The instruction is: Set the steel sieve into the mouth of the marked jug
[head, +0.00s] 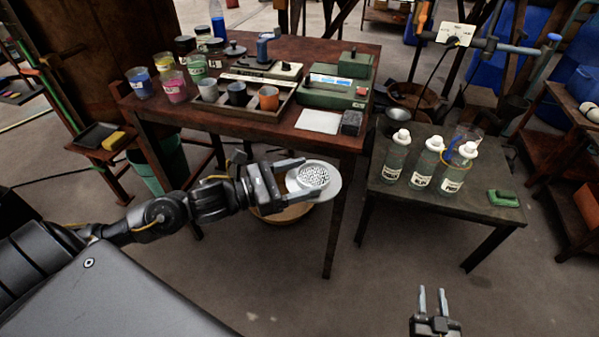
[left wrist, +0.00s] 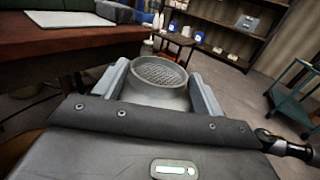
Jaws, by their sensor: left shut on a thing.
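The steel sieve (head: 318,172), a pale round cup with a mesh, is between the fingers of my left gripper (head: 303,179), which is shut on it. It is held in the air beyond the front edge of the dark red table. In the left wrist view the sieve (left wrist: 160,72) sits between both fingers, mesh facing up. A clear vessel (head: 470,131) with a blue part stands behind the bottles on the low right table; it is partly hidden, and I cannot tell whether it is the marked jug. My right gripper (head: 432,300) is open and empty at the bottom right.
The red table (head: 330,145) carries jars, a tray of cups and green boxes. A tan basin (head: 285,214) is below the sieve. Floor between the tables is clear.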

